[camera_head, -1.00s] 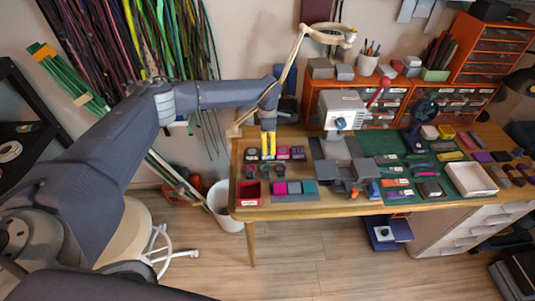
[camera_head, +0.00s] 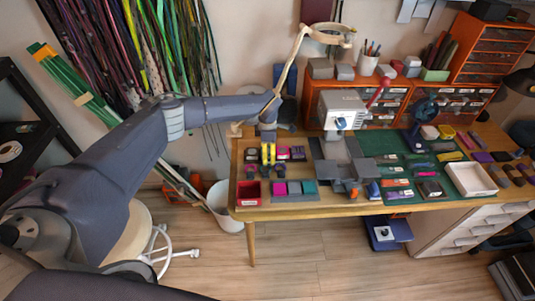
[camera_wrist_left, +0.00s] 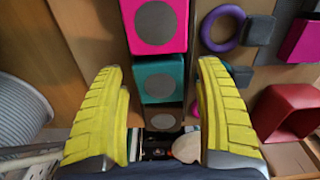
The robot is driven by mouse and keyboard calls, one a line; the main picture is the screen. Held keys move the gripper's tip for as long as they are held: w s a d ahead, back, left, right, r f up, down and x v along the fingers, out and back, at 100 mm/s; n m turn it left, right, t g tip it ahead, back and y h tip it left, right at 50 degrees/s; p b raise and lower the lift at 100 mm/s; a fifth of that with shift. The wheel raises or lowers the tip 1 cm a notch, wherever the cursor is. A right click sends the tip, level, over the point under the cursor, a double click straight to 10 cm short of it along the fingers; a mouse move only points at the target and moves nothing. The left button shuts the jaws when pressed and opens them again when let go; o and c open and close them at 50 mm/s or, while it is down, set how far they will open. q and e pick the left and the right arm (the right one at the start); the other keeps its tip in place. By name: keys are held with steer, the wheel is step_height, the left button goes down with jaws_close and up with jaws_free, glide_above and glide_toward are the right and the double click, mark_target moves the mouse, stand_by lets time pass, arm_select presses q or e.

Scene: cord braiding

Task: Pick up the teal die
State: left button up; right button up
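The teal die (camera_wrist_left: 158,76) shows in the left wrist view as a teal block with a grey round face. It stands in a row between a pink die (camera_wrist_left: 156,24) and a dark die (camera_wrist_left: 164,117). My left gripper (camera_wrist_left: 160,68) is open, its two yellow fingers on either side of the teal die with gaps between. In the head view the left gripper (camera_head: 268,153) points down over the small dice at the table's left end and hides the teal die there. My right gripper is not in view.
A red open box (camera_head: 249,193) and a grey tray with pink, grey and teal pads (camera_head: 309,187) lie in front of the gripper. A purple ring (camera_wrist_left: 222,28) is beside the dice. A grey-white machine (camera_head: 343,112) stands to the right.

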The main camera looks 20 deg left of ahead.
arm_select(q)
steer(key=c, duration=1.3)
steer(key=shift+r, duration=0.15)
step_height(320, 180, up, 20)
steer(key=shift+f, duration=0.1)
